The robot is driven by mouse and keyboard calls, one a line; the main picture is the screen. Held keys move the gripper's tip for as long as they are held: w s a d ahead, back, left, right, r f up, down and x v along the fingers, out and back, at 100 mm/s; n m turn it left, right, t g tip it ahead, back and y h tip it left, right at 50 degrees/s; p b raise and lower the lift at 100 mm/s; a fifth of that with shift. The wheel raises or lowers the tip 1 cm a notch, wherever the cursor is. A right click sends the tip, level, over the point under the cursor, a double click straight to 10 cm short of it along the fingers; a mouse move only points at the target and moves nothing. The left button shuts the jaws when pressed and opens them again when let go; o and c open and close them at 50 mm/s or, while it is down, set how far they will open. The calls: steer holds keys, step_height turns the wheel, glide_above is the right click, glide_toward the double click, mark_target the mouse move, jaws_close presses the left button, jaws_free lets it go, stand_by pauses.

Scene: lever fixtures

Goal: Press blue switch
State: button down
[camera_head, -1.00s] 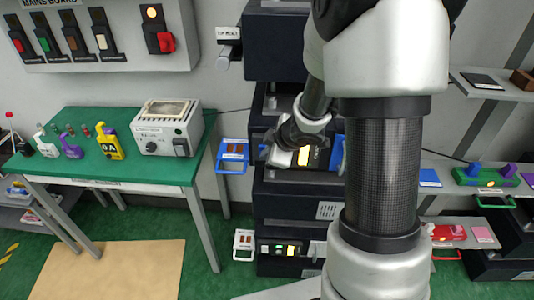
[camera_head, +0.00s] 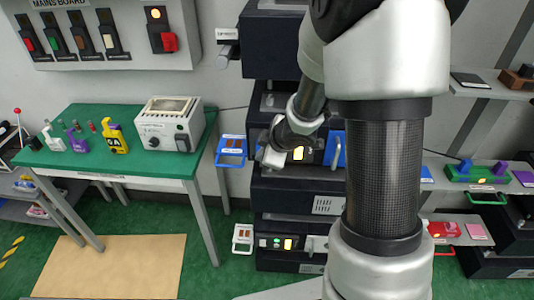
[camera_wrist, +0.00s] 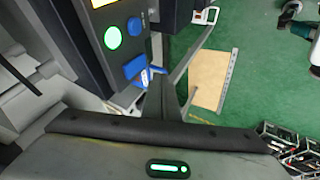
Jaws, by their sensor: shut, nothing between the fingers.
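In the head view, my gripper (camera_head: 272,157) is beside the front of the middle dark rack unit, left of its lit yellow window (camera_head: 298,153). The fingers are small there but look shut and empty. In the wrist view, a panel carries a round blue button (camera_wrist: 136,25), a lit green round lamp (camera_wrist: 112,38) and a blue rectangular piece (camera_wrist: 134,67). I cannot tell for sure which blue part is the switch. My gripper's shut fingers (camera_wrist: 158,80) are close to the rectangular piece; contact cannot be told. My arm hides part of the rack.
A blue-framed holder (camera_head: 231,150) sticks out left of the rack, and a blue handle (camera_head: 336,148) stands to its right. A green table (camera_head: 80,165) with a grey box (camera_head: 170,125) is on the left. A wall board (camera_head: 105,45) carries several switches.

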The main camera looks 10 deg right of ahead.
steer(key=p+v, duration=0.2)
steer(key=v, duration=0.7)
steer(key=shift+d+r, duration=0.15)
steer(key=shift+r, duration=0.3)
steer(key=shift+w, duration=0.1)
